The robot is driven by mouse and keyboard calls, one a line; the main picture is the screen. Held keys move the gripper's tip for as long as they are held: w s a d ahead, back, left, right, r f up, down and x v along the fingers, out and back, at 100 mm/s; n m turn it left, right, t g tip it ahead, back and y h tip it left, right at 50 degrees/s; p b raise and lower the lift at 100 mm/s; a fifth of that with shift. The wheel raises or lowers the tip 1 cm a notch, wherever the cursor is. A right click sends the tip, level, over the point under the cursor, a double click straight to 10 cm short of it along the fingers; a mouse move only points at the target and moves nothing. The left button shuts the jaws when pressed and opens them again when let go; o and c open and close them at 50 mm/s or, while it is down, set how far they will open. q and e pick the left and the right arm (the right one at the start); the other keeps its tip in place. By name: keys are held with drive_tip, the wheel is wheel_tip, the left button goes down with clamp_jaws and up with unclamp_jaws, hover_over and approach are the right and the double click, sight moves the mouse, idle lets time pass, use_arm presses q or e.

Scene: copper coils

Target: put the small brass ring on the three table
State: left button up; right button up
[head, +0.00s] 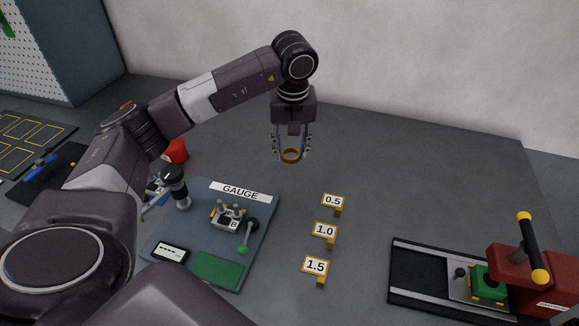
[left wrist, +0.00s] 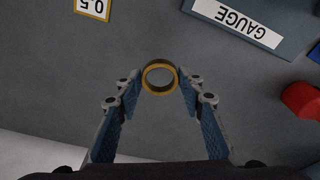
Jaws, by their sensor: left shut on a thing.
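The small brass ring (head: 291,156) is held between the fingertips of my left gripper (head: 291,148), above the grey table at the back. In the left wrist view the ring (left wrist: 160,76) sits between the two blue-padded fingers of the left gripper (left wrist: 159,82), its hole facing the camera. The left gripper is shut on it. Three yellow-framed signs stand on the table in a column: 0.5 (head: 333,201), 1.0 (head: 325,230) and 1.5 (head: 316,265). I see no sign reading "three". My right gripper is not in view.
A blue-grey GAUGE board (head: 262,205) with a device stands left of the signs. A red cup-like object (head: 176,151) is behind it. A black tray (head: 415,274) with a red, black-handled machine (head: 505,262) is at right.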

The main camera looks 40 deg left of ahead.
sight(291, 178)
use_arm(q)
drive_tip(key=shift+f+p, duration=0.4)
drive_tip(key=shift+f, duration=3.25)
drive_tip(key=shift+f, duration=0.1)
drive_tip(key=o, duration=1.2)
